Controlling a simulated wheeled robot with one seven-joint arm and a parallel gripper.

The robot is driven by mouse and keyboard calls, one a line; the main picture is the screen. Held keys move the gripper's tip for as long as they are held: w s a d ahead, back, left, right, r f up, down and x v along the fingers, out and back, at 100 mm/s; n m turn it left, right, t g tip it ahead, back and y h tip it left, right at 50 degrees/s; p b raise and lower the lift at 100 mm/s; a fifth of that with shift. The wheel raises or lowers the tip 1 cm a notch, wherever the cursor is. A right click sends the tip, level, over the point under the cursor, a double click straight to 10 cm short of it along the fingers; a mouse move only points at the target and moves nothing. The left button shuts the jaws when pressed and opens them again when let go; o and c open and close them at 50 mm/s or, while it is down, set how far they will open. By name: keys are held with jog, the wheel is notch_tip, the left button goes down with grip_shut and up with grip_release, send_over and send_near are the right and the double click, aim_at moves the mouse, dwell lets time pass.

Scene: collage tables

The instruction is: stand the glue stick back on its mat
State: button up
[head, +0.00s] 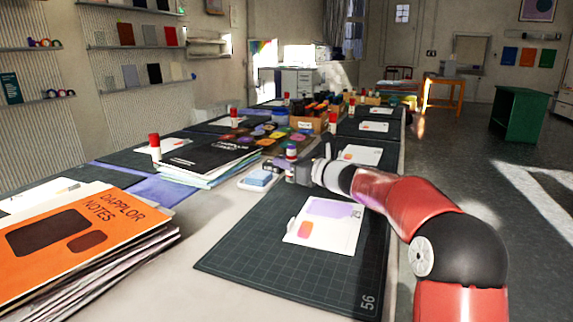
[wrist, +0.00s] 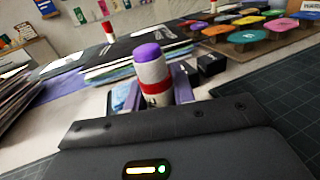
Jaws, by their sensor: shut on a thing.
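My gripper (head: 287,170) is shut on a glue stick (head: 291,150), held upright above the table. In the wrist view the glue stick (wrist: 152,75) has a purple top, a pale body and a red band, and stands between the fingers of my gripper (wrist: 155,98). Its lower end is hidden by my gripper. The nearest dark cutting mat (head: 270,265), marked 56, lies to the front and right of the stick, with a printed sheet (head: 325,220) on it. No glue stick shows on that mat.
Other mats bear red-topped glue sticks, one at the left (head: 154,146). A blue item on a pale tray (head: 258,179) lies left of my gripper. Black booklets (head: 207,157) and an orange notes stack (head: 75,230) lie left. Coloured discs (head: 275,135) and a pen box (head: 306,123) stand beyond.

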jog(key=shift+f, duration=0.1)
jog(key=shift+f+b, duration=0.45)
jog(key=shift+f, duration=0.2)
grip_shut()
jog(key=o, duration=0.9)
grip_release()
jog(key=shift+f, duration=0.1)
jog(key=shift+r+p, duration=0.3)
jog(key=shift+r, duration=0.15)
jog(key=v, duration=0.8)
jog(key=r+b+v, duration=0.1)
jog(key=v, duration=0.3)
